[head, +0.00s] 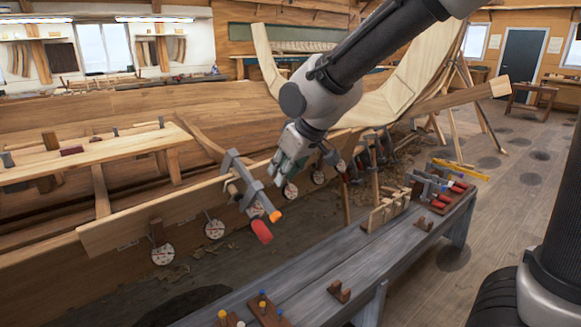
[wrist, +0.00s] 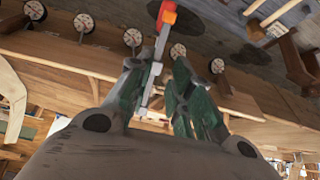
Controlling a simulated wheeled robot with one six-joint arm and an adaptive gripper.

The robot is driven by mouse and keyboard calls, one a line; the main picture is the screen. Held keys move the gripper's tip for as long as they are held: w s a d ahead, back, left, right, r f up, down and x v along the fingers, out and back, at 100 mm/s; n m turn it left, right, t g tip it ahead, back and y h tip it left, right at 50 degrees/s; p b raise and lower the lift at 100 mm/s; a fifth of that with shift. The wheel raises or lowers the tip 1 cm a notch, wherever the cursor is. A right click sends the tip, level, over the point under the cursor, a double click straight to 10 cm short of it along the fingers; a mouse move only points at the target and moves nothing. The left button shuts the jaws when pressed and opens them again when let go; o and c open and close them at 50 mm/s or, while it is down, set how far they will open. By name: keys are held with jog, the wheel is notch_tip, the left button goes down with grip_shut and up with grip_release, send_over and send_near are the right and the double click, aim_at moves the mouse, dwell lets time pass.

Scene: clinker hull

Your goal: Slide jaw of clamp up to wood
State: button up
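A grey clamp (head: 238,172) with an orange bar end and a red handle (head: 262,231) sits over the top edge of a long plank (head: 130,222) on the hull. In the wrist view, the clamp's grey bar (wrist: 157,58) with its orange-red end (wrist: 167,14) shows between my fingers. My gripper (head: 279,182) is just right of the clamp, close to its bar. In the wrist view, my gripper (wrist: 157,72) has its green-padded fingers apart. Whether a finger touches the bar is unclear. The gap between the clamp's jaw and the wood is too small to judge.
Round white dials (head: 214,229) hang along the plank's lower side. A grey bench (head: 330,262) in front carries wooden blocks and a rack of red-handled clamps (head: 440,190). More clamps (head: 378,150) stand along the hull beyond my gripper. Floor shows between hull and bench.

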aim_at(260, 187)
jog(key=x, duration=1.2)
jog(key=shift+w+f, duration=0.1)
jog(key=shift+f, duration=0.05)
jog(key=shift+w+a, duration=0.15)
jog(key=shift+c, duration=0.4)
jog(key=shift+w+a+r, duration=0.2)
jog(key=shift+w+r, duration=0.05)
jog(key=shift+w+a+r, duration=0.15)
jog(key=shift+w+a, duration=0.1)
jog(key=shift+w, duration=0.05)
jog(key=shift+w+a+r, duration=0.45)
jog(key=shift+w+r, duration=0.05)
jog(key=shift+r, duration=0.1)
dwell(1.0)
jog(key=shift+s+d, duration=0.1)
jog(key=shift+s+d+f, duration=0.3)
jog(key=shift+s, duration=0.05)
jog(key=shift+o, duration=1.2)
